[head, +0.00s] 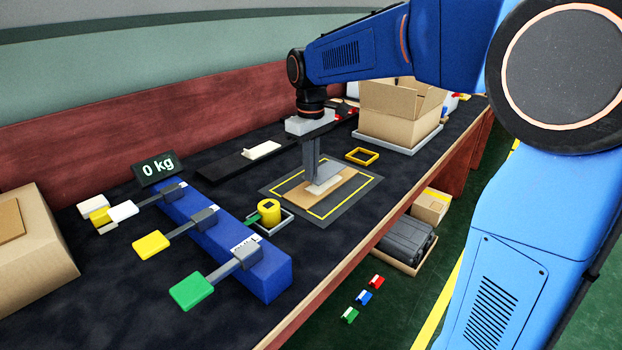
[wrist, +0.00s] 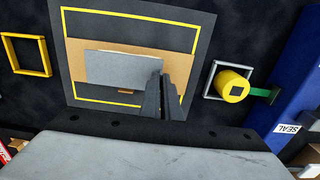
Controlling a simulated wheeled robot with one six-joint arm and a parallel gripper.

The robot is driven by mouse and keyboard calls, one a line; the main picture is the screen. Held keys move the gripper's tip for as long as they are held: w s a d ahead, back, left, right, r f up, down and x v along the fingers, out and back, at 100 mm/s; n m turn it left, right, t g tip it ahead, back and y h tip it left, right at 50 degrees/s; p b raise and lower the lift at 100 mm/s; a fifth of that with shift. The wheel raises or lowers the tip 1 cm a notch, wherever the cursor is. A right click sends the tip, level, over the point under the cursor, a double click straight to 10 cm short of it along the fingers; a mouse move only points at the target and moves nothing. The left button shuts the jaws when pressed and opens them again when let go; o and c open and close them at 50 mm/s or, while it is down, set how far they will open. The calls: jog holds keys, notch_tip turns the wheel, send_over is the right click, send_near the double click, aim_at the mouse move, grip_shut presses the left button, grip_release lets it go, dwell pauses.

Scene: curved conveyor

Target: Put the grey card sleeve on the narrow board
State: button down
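The grey card sleeve (head: 326,184) is a flat grey rectangle over a tan board (head: 297,195); I cannot tell whether it touches the board. In the wrist view the sleeve (wrist: 115,68) covers much of the tan board (wrist: 180,65), which lies inside a yellow outline on a dark mat. A long narrow black board (head: 222,169) lies further back with a white block on it; I cannot tell which board is the task's narrow board. My gripper (head: 313,173) points down with its fingertips (wrist: 160,80) at the sleeve's right end in the wrist view. The fingers look close together, but their grip is unclear.
A blue bar (head: 225,240) with coloured paddles stands left of the mat, near a yellow cylinder (head: 268,212) in a square tray. A yellow square frame (head: 362,156) and an open carton (head: 395,110) are to the right. The worktop's front edge is close to the mat.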

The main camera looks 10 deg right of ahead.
jog(key=shift+f, duration=1.7)
jog(key=c, duration=2)
grip_release()
jog(key=shift+f, duration=0.1)
notch_tip(320, 180, up, 11)
jog(key=shift+r, duration=0.2)
jog(key=s+d+f+m+t, duration=0.15)
jog(key=s+d, duration=0.25)
jog(key=s, duration=0.4)
jog(key=s+d+f+m+t, duration=0.1)
jog(key=s+d+m, duration=0.1)
jog(key=s+d, duration=0.35)
jog(key=s+d+f+m+t, duration=0.1)
jog(key=s+f+m, duration=0.1)
jog(key=s+f, duration=0.4)
jog(key=s+d+f+m+t, duration=0.1)
jog(key=s+f, duration=0.5)
jog(key=s, duration=0.4)
jog(key=shift+s+d+m, duration=0.15)
jog(key=shift+d+m, duration=0.15)
jog(key=shift+m, duration=0.05)
